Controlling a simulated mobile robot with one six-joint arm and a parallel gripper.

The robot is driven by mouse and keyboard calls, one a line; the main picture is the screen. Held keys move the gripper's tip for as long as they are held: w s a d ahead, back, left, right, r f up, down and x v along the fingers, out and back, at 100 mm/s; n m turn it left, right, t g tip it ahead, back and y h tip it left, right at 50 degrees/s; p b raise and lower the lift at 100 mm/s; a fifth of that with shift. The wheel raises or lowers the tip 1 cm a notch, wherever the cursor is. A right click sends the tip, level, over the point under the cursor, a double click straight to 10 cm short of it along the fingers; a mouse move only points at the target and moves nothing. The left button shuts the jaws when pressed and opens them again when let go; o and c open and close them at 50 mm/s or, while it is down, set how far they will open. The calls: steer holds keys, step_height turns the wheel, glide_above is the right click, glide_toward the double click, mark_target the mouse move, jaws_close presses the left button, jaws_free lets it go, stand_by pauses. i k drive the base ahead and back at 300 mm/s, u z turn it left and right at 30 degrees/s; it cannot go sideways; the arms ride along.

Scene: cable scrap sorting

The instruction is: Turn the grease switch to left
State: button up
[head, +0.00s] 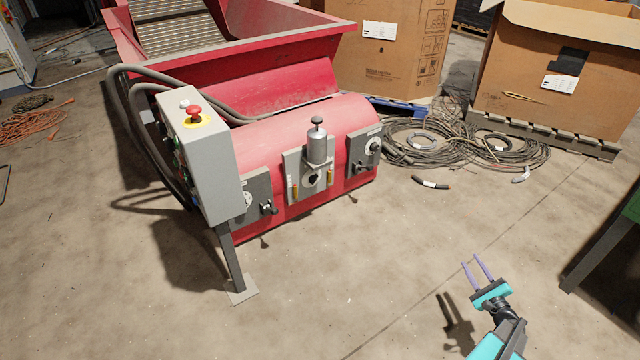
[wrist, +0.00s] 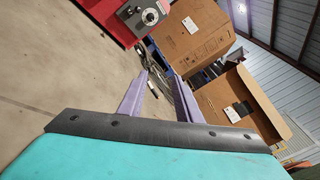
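A red machine (head: 262,147) carries three grey panels on its curved front. The middle panel (head: 293,163) has a silver cylinder (head: 317,147) with a black top, and a dark round knob (head: 312,180) below it. The left panel (head: 257,188) and the right panel (head: 358,151) each have a pale dial and a black lever. No label readable here tells which one is the grease switch. My gripper (head: 474,261) is open and empty, over the floor to the right of the machine, well apart from the panels.
A grey control box (head: 208,160) with a red button stands on a post at the machine's left. Cable coils (head: 440,140) lie before cardboard boxes (head: 405,55) at the back. A green table (head: 632,208) is at the right edge. Floor between gripper and machine is clear.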

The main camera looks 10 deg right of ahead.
mark_target(313, 178)
steer(key=u, duration=0.85)
steer(key=i, duration=1)
steer(key=z, duration=0.05)
